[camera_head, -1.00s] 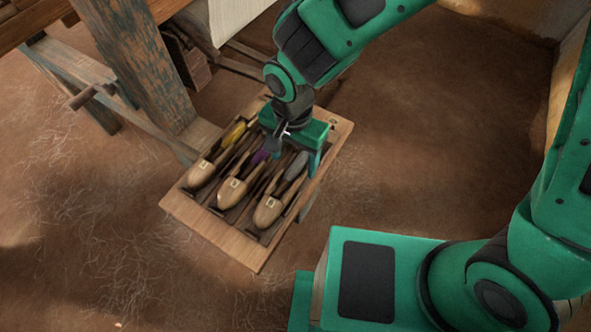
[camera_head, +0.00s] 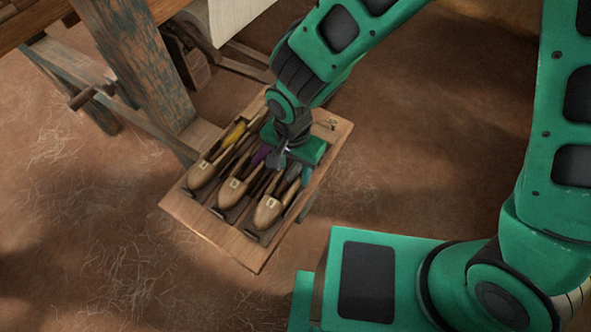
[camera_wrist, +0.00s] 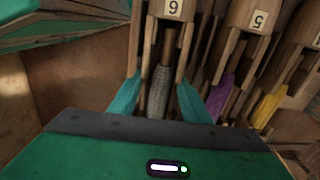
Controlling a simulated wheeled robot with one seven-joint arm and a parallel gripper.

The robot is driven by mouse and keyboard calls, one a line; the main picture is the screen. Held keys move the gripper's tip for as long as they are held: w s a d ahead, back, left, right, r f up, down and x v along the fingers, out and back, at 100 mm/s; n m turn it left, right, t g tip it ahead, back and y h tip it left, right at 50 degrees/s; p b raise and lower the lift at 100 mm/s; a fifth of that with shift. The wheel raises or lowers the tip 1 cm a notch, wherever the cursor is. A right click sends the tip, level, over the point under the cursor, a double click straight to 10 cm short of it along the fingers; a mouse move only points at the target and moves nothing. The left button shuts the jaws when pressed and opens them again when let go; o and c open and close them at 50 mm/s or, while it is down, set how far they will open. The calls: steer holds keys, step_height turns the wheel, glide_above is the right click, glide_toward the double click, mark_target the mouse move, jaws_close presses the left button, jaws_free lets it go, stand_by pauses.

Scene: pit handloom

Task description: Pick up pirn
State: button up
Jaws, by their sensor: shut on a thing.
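A grey pirn (camera_wrist: 158,92) lies in the slot of a wooden shuttle (camera_wrist: 173,10) labelled 6, the rightmost in the tray in the head view (camera_head: 268,211). My gripper (camera_wrist: 160,79) is low over this shuttle, its green fingers on either side of the grey pirn. The fingers appear to press on the shuttle's wooden side walls, outside the pirn. In the head view the gripper body (camera_head: 302,149) covers the far end of this shuttle. A purple pirn (camera_head: 260,155) and a yellow pirn (camera_head: 233,133) lie in the other two shuttles.
The wooden tray (camera_head: 237,248) holds the shuttles side by side on a stand. The loom's post (camera_head: 150,75) and lower beam stand close on the left, with white cloth (camera_head: 235,18) behind. The earth floor is open to the right and in front.

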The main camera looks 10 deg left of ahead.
steer(key=shift+r, duration=0.15)
steer(key=shift+r, duration=1.65)
steer(key=s+a+r, duration=0.4)
steer(key=s+r, duration=0.3)
steer(key=s, duration=0.3)
glide_above(293, 170)
step_height(293, 170, down, 4)
steer(key=shift+f, duration=2.25)
steer(key=shift+f, duration=0.6)
steer(key=o, duration=1.2)
